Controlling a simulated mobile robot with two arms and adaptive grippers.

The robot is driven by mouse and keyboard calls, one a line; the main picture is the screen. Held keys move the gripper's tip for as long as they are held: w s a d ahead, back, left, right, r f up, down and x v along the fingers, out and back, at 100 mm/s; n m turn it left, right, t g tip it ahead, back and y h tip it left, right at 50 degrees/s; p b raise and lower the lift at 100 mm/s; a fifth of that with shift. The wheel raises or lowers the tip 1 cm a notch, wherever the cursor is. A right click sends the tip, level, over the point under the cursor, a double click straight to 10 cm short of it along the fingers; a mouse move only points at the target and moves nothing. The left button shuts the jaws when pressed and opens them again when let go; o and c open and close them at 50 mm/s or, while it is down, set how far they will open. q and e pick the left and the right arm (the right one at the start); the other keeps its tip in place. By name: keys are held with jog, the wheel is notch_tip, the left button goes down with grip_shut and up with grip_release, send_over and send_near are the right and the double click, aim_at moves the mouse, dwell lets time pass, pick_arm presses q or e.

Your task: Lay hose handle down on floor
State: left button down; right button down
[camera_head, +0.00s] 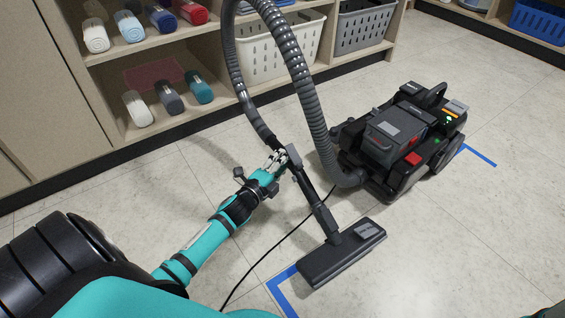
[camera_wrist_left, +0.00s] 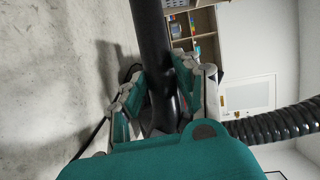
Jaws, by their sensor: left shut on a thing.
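The hose handle (camera_head: 267,134) is a dark tube joining the ribbed grey hose (camera_head: 297,75) to the wand and the flat floor head (camera_head: 341,256). My left gripper (camera_head: 278,160) is shut around the handle just above the wand. In the left wrist view the black tube (camera_wrist_left: 150,45) runs between the fingers of my left gripper (camera_wrist_left: 160,95). The wand stands tilted, with the floor head on the floor. The hose arches up out of the head view and comes down to the black vacuum body (camera_head: 395,140). My right gripper is not in view.
Shelves (camera_head: 110,60) with rolled towels and baskets (camera_head: 280,45) stand along the back. Blue tape marks (camera_head: 282,290) lie by the floor head and the vacuum. A thin black cable (camera_head: 270,248) crosses the floor. Floor at the right is clear.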

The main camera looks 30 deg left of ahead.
pick_arm(q)
jog(key=shift+f+b, duration=0.45)
dwell(0.5)
jog(key=c, duration=1)
grip_release()
jog(key=shift+o, duration=0.7)
jog(key=s, duration=1.2)
jog(key=shift+r, duration=0.4)
jog(key=shift+s+r, duration=0.1)
